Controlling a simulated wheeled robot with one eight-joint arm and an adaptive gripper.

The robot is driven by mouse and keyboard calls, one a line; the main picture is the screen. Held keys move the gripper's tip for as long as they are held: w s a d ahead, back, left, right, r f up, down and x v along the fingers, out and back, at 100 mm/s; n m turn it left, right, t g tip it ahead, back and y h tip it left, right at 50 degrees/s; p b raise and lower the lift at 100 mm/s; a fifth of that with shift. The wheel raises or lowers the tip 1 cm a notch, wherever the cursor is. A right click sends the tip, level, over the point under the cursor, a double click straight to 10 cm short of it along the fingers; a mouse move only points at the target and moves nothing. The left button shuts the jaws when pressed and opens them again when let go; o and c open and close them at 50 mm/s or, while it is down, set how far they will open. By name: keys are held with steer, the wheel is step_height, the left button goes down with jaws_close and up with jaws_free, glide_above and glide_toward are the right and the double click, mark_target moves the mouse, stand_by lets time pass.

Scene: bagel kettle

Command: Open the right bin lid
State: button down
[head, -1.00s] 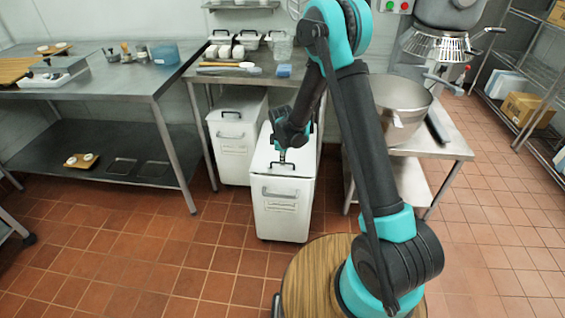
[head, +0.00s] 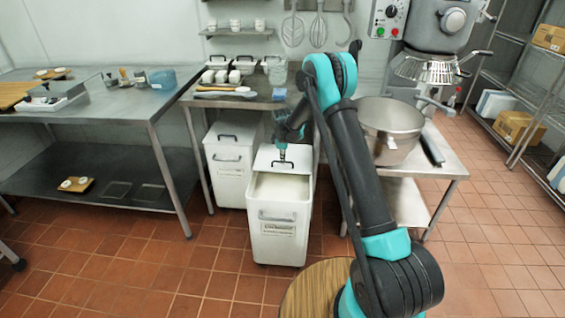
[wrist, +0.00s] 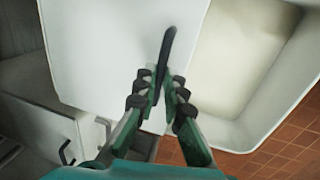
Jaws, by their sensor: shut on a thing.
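The right bin (head: 281,240) is a white floor bin with a front handle and a label. Its white lid (head: 265,158) is back toward the bench, leaving the front part of the bin uncovered, with pale contents (head: 281,190) inside. I cannot tell whether the lid is slid or tilted. My gripper (head: 282,160) is at the dark lid handle. In the wrist view the fingers of my gripper (wrist: 158,90) are closed around the black handle (wrist: 167,48) on the lid (wrist: 95,45). The open bin interior (wrist: 238,55) shows beside it.
The left bin (head: 228,185) stands beside it with its lid closed. A metal bench (head: 250,103) with cups and utensils stands behind the bins. A mixer table (head: 425,175) with a steel bowl (head: 388,128) is to the right. Tiled floor in front is clear.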

steer(key=c, duration=1.6)
jaws_free()
step_height(320, 180, up, 12)
steer(key=s, duration=0.2)
steer(key=shift+s, duration=0.2)
steer(key=s+d+r+m+t, duration=0.1)
steer(key=s+d+r+m, duration=0.3)
steer(key=s+d, duration=0.55)
steer(key=s+d+r+m, duration=0.5)
steer(key=s+d, duration=0.3)
steer(key=s, duration=0.2)
steer(key=s+d+f+m, duration=0.1)
steer(key=s+d+m, duration=0.1)
steer(key=s, duration=0.5)
steer(key=s+d+f+m, duration=0.2)
steer(key=s+d+m, duration=0.1)
steer(key=s, duration=0.5)
steer(key=s+d+f+m+t, duration=0.1)
steer(key=s+d+f+m, duration=0.1)
steer(key=s, duration=0.6)
steer(key=shift+d+m, duration=0.5)
steer(key=shift+m, duration=0.3)
